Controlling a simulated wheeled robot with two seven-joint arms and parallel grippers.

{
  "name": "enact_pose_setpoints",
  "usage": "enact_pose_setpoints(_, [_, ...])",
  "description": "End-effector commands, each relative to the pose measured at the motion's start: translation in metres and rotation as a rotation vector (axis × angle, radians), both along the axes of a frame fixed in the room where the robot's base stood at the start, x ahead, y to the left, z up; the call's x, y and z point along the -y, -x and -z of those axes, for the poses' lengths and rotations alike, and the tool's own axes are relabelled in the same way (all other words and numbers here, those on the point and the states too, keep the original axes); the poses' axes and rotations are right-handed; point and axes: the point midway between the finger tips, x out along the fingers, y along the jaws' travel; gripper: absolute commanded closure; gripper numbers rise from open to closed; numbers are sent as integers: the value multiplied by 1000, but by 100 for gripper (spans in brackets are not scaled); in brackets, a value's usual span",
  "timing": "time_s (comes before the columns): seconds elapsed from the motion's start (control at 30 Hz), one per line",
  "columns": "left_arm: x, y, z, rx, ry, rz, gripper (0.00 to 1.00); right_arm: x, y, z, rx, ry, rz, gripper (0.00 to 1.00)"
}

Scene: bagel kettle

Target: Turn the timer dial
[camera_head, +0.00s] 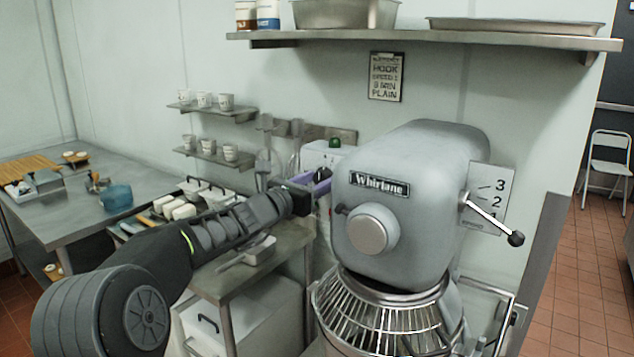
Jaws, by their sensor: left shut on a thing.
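My left gripper (318,178) reaches in from the left, beside the left side of the grey mixer (405,195) marked "Whirlane". Its dark fingers are shut at the front of a white control box (318,154) on the wall, which has a green button (335,143). The timer dial cannot be made out separately; the fingers hide that part of the box, and they appear to be closed on it. A purple patch shows at the fingers. My right gripper is not in view.
A speed lever (492,218) with a black knob sticks out on the mixer's right beside a 3-2-1 plate. A wire bowl guard (385,310) is below. A steel side table (240,275) stands under my arm. Wall shelves (215,156) hold cups.

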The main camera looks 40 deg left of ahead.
Motion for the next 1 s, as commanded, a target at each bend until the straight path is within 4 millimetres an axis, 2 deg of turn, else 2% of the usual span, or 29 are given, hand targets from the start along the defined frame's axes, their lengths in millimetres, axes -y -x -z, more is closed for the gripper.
enact_pose_setpoints(0.2, [0, 0, 0, 0, 0, 0, 94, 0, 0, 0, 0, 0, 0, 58])
enact_pose_setpoints(0.57, [0, 0, 2, 0, -47, 0, 94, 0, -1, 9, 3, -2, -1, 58])
enact_pose_setpoints(1.0, [0, 0, 6, -4, -331, 0, 94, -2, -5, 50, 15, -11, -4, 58])
